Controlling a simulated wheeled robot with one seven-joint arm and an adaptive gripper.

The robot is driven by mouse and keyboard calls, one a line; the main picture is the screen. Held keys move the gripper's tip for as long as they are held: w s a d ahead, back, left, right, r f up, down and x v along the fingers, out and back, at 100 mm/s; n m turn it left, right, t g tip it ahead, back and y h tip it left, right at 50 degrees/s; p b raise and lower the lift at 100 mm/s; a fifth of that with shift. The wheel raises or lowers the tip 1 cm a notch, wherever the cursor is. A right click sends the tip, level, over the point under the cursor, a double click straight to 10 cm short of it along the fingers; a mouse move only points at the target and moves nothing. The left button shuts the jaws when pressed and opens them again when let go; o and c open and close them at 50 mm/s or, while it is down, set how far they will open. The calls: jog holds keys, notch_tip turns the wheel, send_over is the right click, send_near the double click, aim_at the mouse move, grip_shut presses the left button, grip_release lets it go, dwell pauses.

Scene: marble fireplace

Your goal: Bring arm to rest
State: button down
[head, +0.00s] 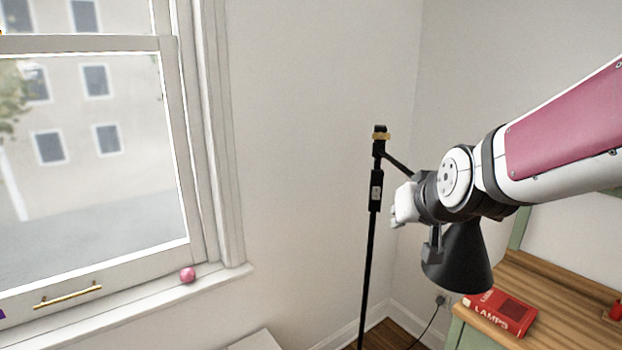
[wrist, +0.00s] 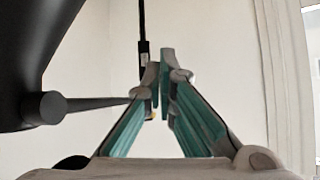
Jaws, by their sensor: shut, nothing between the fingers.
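My arm reaches in from the right in the head view. My gripper (head: 404,204) is seen there from behind and side, in front of the wall near a black floor lamp's pole. Its fingers are mostly hidden behind my wrist. In the wrist view, the two teal-padded fingers of my gripper (wrist: 159,78) come together at the tips with nothing held between them.
The black floor lamp (head: 370,240) stands close by, its dark shade (head: 458,262) under my wrist. Its pole also shows beyond my fingertips in the wrist view (wrist: 142,45). A red book (head: 499,312) lies on a wooden-topped cabinet (head: 545,285). A pink ball (head: 188,275) sits on the windowsill (head: 225,282).

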jog(key=s+d+f+g, duration=0.1)
jog(key=s+g, duration=0.2)
jog(key=s, duration=1)
jog(key=s+d+f+g, duration=0.1)
jog(key=s+g, duration=0.1)
jog(key=s, duration=1.2)
jog(key=shift+d+f+g+h, duration=0.15)
jog(key=shift+d+g+h, duration=0.15)
jog(key=shift+d+g, duration=0.1)
